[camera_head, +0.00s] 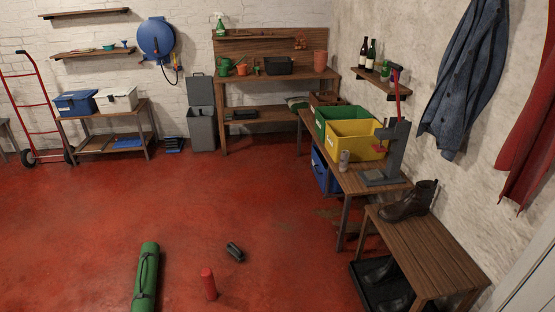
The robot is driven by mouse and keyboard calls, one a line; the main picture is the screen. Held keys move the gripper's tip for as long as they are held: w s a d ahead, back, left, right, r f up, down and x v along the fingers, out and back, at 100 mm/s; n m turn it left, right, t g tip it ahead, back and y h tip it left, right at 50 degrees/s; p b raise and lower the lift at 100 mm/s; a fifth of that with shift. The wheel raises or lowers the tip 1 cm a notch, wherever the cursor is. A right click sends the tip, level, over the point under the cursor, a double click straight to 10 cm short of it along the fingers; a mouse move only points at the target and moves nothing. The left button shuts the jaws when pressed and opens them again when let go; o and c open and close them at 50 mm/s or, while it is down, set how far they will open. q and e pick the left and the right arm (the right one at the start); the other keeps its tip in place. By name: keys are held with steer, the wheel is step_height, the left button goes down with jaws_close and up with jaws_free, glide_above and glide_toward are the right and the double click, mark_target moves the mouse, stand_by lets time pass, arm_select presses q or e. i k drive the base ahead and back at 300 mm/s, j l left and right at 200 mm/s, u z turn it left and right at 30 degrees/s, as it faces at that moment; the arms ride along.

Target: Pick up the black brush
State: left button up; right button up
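A small black object (235,252) lies on the red floor in the lower middle of the head view. It looks like a black brush, but it is too small to make out bristles. It lies apart from the other things on the floor. Neither of my grippers is in view, so their state and distance from it do not show.
A green rolled mat (146,277) and an upright red cylinder (208,284) are near the black object. A wooden bench (433,247) with a boot (411,203) and a table with a yellow crate (353,140) line the right wall. The middle floor is clear.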

mark_target(231, 248)
steer(key=i+l, duration=0.15)
steer(key=i, duration=0.65)
steer(key=i+l, duration=0.1)
steer(key=i, duration=0.65)
steer(key=u, duration=0.05)
